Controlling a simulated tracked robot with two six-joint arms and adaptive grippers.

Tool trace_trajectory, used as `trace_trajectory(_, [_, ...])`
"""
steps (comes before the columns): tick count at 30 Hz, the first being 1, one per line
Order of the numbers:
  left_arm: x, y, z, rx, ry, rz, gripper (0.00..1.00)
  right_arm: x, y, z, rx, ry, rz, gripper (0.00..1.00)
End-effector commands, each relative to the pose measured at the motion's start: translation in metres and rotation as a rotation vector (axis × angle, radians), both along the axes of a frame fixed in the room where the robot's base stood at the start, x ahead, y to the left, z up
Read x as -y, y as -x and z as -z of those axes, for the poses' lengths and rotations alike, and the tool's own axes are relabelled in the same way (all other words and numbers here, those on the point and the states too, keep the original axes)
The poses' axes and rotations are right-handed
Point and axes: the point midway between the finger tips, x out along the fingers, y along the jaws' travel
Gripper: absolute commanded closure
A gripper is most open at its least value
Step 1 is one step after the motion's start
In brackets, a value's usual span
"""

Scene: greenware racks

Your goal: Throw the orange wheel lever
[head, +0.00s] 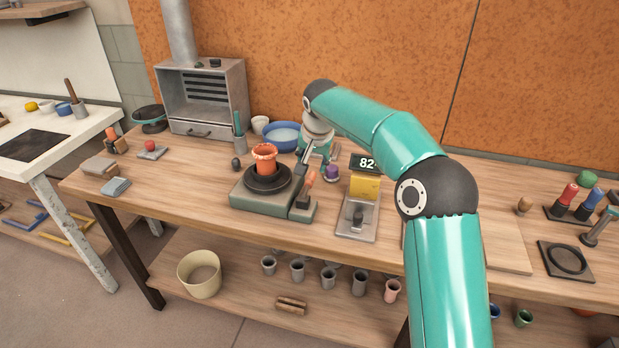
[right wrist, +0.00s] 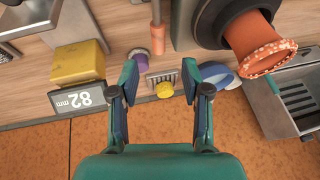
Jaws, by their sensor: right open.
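The wheel lever (head: 309,181) has an orange grip and stands at the right side of the grey wheel base (head: 262,206). The dark wheel head (head: 268,182) carries an orange pot (head: 265,160). My right gripper (head: 306,160) reaches down behind the lever, partly hidden by its own wrist. In the right wrist view my right gripper (right wrist: 160,68) is open and empty. There the orange lever grip (right wrist: 157,38) lies just beyond the gap between the fingertips, seemingly apart from them. My left gripper is in neither view.
A yellow block (head: 365,186), an "82" display (head: 363,163) and a purple knob (head: 332,173) stand right of the wheel. A blue bowl (head: 283,136) is behind it. A grey cabinet (head: 205,95) stands at the back left.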

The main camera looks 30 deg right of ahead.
Motion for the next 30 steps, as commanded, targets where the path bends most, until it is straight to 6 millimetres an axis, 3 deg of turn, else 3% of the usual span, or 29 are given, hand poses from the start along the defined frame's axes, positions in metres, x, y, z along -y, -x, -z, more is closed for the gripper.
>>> trace_trajectory(6, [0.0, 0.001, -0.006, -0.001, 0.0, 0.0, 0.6, 0.008, -0.018, 0.043, -0.003, 0.0, 0.0, 0.53])
trace_trajectory(12, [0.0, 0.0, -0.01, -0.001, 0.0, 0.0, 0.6, 0.014, -0.03, 0.071, 0.0, 0.0, 0.0, 0.53])
trace_trajectory(18, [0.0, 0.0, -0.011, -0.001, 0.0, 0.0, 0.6, 0.017, -0.035, 0.083, 0.002, 0.0, 0.001, 0.53])
trace_trajectory(26, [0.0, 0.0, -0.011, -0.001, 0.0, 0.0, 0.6, 0.018, -0.035, 0.085, 0.002, 0.0, 0.002, 0.53])
trace_trajectory(30, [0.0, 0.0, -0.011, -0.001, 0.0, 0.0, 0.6, 0.018, -0.035, 0.085, 0.002, 0.0, 0.002, 0.71])
